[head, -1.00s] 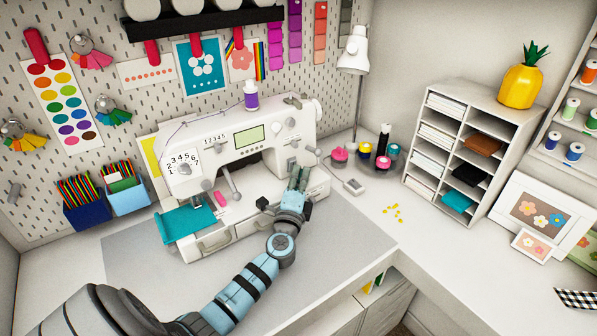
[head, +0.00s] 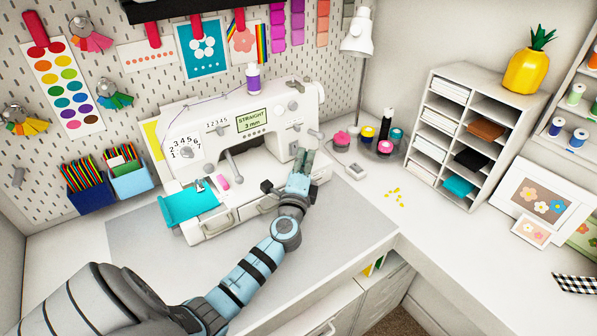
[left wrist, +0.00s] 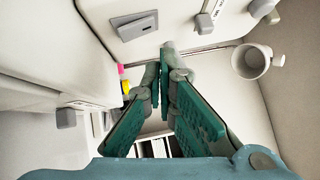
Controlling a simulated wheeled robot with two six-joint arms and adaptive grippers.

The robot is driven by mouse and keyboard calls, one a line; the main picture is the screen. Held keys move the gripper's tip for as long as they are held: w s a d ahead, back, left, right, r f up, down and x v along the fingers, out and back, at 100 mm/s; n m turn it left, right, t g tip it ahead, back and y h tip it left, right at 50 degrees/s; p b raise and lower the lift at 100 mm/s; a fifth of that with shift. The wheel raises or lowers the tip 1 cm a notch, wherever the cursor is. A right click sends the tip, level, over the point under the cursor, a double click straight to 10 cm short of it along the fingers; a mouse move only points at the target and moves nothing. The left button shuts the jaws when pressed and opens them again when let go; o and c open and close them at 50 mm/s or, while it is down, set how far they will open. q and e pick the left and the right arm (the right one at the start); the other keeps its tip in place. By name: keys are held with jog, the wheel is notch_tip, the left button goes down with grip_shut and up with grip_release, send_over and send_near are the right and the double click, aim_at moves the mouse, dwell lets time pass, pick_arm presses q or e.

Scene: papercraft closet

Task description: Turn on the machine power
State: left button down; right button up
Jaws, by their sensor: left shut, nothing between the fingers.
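The white sewing machine (head: 215,125) stands on the desk against the pegboard. Its green display (head: 254,120) is lit and reads "STRAIGHT 3 mm". My left gripper (head: 307,155) is in front of the machine's right end, shut and empty. In the left wrist view, its closed fingertips (left wrist: 165,65) are just below a grey plate with a small switch (left wrist: 133,26) on a white surface. A gap shows between the fingertips and the switch. In the head view the gripper and arm hide part of the machine's lower right. My right gripper is not in view.
A paper shelf (head: 440,150) stands further right. The grey mat (head: 150,255) in front is mostly clear.

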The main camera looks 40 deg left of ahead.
pick_arm(q)
jog(key=s+d+r, duration=0.1)
jog(key=s+d, duration=0.4)
jog(key=s, duration=0.4)
jog(key=shift+d+r, duration=0.4)
jog(key=shift+s, duration=0.1)
